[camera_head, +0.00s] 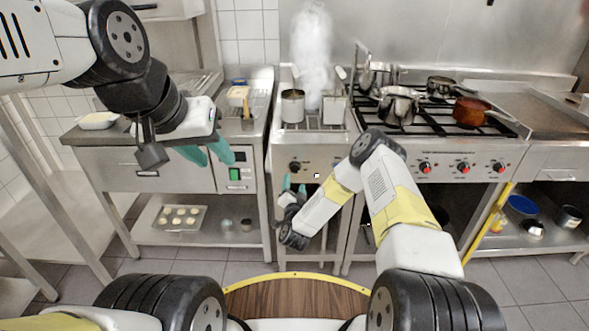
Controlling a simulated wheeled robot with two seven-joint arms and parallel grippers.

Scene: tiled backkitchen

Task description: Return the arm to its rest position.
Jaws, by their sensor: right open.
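My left gripper (207,154) reaches in from the upper left, in front of the counter with the green switch. Its two teal fingers are apart, with nothing seen between them. My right arm is folded in front of the stove, with its elbow raised. My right gripper (292,187) hangs low in front of the fryer cabinet, with its teal fingertips pointing up. It is open and small in view, and I see nothing held in it.
A fryer with a steaming basket (293,106) stands behind my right gripper. Pots (398,106) and a copper pan (470,111) sit on the stove. A white dish (98,121) is on the left counter; a muffin tray (180,218) lies on the shelf below. Floor shows between the units and me.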

